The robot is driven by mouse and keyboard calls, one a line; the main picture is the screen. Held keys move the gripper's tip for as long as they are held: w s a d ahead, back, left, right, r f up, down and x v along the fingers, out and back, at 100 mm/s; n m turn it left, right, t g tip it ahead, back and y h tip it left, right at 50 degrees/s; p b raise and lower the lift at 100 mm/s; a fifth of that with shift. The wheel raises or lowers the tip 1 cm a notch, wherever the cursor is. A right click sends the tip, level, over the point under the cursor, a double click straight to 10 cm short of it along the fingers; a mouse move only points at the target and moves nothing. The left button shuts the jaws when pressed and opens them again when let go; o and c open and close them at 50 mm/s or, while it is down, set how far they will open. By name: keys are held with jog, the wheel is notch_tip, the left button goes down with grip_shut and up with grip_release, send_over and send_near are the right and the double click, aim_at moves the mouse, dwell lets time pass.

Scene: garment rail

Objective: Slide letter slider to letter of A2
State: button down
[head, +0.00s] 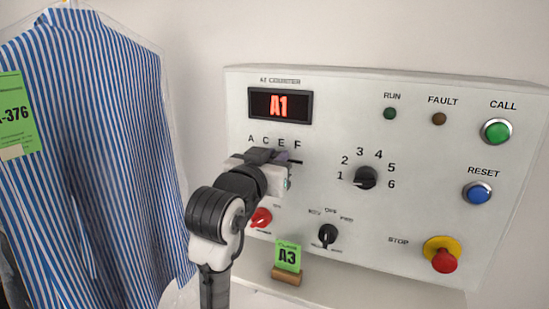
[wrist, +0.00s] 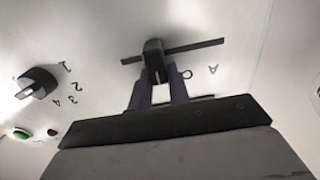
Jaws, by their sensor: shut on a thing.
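The letter slider's black knob (wrist: 154,60) sits in a dark straight slot (wrist: 205,46) in the wrist view. My gripper (wrist: 158,85) has its two dark fingers closed on the knob, one on each side. In that view the letters C and A lie to the right of the knob, and the other letters are hidden by the fingers. In the head view my gripper (head: 284,168) is at the slot under the row A C E F (head: 274,143) and hides the knob.
A number dial (head: 366,178) marked 1 to 6 is right of my gripper. Buttons line the right side. A bagged striped shirt (head: 95,150) hangs at left.

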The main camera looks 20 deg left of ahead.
jog(key=a, duration=0.7)
jog(key=shift+w+a+r, duration=0.1)
jog(key=shift+a, duration=0.1)
jog(key=c, duration=1.3)
grip_release()
jog(key=shift+a, duration=0.15)
jog(key=b, duration=0.4)
send_near(249, 146)
jog(key=s, duration=0.8)
jog(key=shift+w+a, duration=0.1)
jog(key=shift+w, duration=0.05)
